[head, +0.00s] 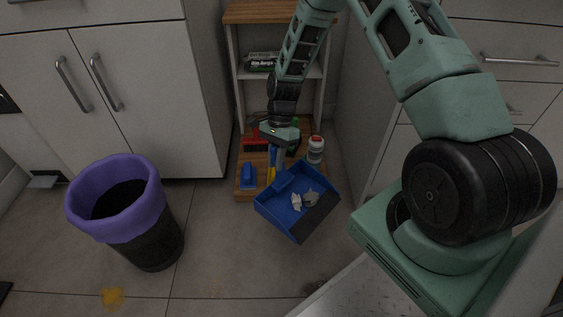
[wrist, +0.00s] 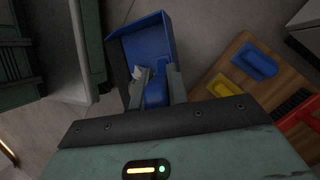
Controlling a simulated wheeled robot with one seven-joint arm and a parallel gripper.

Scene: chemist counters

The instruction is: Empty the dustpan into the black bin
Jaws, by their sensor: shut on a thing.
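A blue dustpan (head: 287,222) with crumpled whitish scraps (head: 304,200) in its pan hangs from my gripper (head: 275,143), in front of the low shelf. In the wrist view my gripper (wrist: 154,92) is shut on the dustpan's blue handle, and the pan (wrist: 143,40) extends beyond the fingers. Whitish scraps (wrist: 139,73) show there near the handle. The black bin (head: 154,243) stands upright on the floor at the left, with a purple liner (head: 117,232) folded over its rim. Its inside looks dark. My gripper and the dustpan are to the right of the bin, apart from it.
The wooden shelf (head: 246,192) holds a blue item (head: 249,177), a yellow item (wrist: 222,86), a red brush (head: 256,143) and a white bottle (head: 316,150). White cabinets (head: 145,100) stand behind the bin. Floor between bin and dustpan is clear. A yellow spot (head: 112,298) lies near the bin.

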